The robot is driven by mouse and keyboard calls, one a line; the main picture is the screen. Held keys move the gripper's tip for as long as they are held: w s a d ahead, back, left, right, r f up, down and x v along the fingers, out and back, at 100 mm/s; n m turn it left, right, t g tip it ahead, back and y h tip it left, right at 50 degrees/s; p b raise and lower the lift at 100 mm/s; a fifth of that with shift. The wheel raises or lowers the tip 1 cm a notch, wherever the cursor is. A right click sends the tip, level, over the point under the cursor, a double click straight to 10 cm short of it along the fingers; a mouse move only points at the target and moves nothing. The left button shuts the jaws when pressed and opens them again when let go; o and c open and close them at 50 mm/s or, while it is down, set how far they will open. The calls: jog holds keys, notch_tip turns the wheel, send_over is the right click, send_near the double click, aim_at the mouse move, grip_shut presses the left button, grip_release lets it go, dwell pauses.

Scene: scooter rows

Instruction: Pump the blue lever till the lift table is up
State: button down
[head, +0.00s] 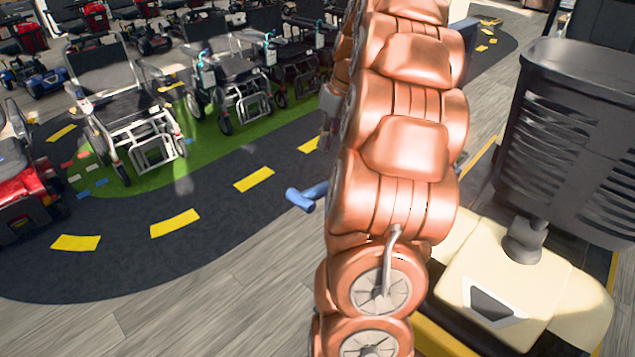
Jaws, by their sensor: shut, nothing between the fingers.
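The blue lever (303,199) shows left of centre in the head view, over the grey plank floor beside the dark track. Its T-shaped blue grip points left, and its other end runs behind a large copper-coloured jointed shape in the middle. I cannot make out the lift table, so its height cannot be told. A small blue-grey panel (466,38) shows behind the copper shape at upper right, and I cannot tell what it belongs to. My gripper is not visible, so its contact with the lever cannot be seen.
Wheelchairs (128,115) stand on a green strip at upper left. A red scooter (27,185) is at the left edge. A cream scooter base (510,285) with a dark seat (575,135) stands close on the right. The track (210,225) and floor at lower left are clear.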

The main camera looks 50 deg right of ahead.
jog(key=shift+s+d+f, duration=0.1)
jog(key=shift+s+d, duration=0.05)
jog(key=shift+d, duration=0.5)
jog(key=shift+s+d, duration=0.15)
jog(key=shift+d, duration=0.45)
jog(key=p, duration=0.5)
send_near(315, 189)
jog(key=x, duration=0.7)
jog(key=shift+a+f, duration=0.1)
jog(key=shift+a, duration=0.05)
jog(key=shift+f, duration=0.1)
